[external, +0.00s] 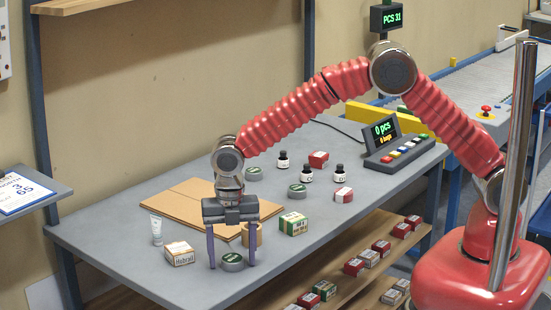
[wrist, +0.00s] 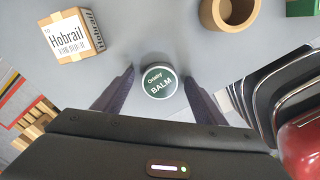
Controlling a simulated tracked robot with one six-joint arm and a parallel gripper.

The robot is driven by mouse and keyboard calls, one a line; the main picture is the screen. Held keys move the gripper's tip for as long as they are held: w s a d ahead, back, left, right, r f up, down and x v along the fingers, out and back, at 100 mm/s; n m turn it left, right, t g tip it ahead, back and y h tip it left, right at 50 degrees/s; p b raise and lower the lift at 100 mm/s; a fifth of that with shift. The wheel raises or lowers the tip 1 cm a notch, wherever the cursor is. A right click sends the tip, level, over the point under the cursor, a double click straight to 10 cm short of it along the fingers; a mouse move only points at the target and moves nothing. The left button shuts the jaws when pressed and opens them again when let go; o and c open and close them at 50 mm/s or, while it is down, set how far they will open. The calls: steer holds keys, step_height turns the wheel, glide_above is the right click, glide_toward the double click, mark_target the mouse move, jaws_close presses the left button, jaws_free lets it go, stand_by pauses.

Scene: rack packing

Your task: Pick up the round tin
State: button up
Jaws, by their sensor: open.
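A round tin (external: 232,262) with a dark green lid and pale rim lies flat near the table's front edge. In the wrist view the tin (wrist: 159,82) reads "BALM" on its lid. My gripper (external: 231,264) is open and points down, with one finger on each side of the tin. In the wrist view the fingertips (wrist: 159,74) stand apart from the tin, with grey table showing between. Two more round tins lie farther back, one in the middle (external: 297,191) and one at the back (external: 253,174).
A Hobrail box (external: 180,254) and a white tube (external: 156,230) stand left of my gripper. A brown ring (external: 258,234) and a green box (external: 293,224) are behind and right. Flat cardboard (external: 175,208) lies behind. Bottles stand farther back.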

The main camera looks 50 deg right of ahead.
mark_target(232, 258)
steer(key=shift+c, duration=0.5)
steer(key=c, duration=1.1)
step_height(232, 258, up, 10)
stand_by(0.4)
